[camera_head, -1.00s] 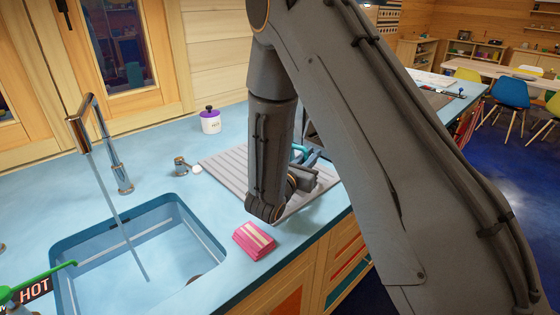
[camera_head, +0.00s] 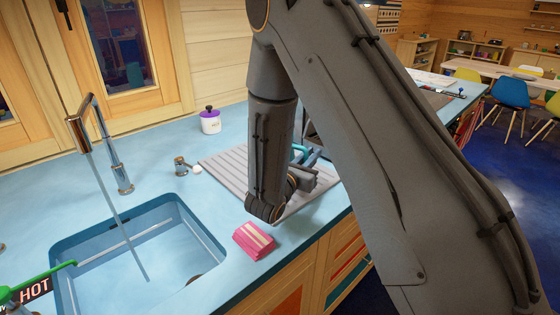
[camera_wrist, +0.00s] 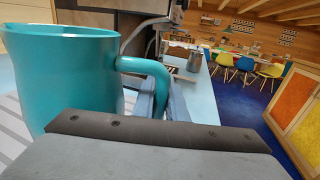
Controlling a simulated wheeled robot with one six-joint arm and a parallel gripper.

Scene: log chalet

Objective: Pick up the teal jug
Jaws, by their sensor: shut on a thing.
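The teal jug (camera_wrist: 62,75) fills the left of the wrist view, upright, with its handle (camera_wrist: 150,70) pointing right toward my gripper. My gripper (camera_wrist: 160,98) is shut on the jug's handle. In the head view only a small teal part of the jug (camera_head: 299,149) shows beside my gripper (camera_head: 312,160), above the grey ribbed drainboard (camera_head: 225,165). My arm hides most of the jug there. I cannot tell whether its base touches the drainboard.
A sink (camera_head: 75,242) with a tall tap (camera_head: 120,170) lies to the left. A pink sponge (camera_head: 254,240) lies near the counter's front edge. A white pot with a purple lid (camera_head: 210,121) stands at the back.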

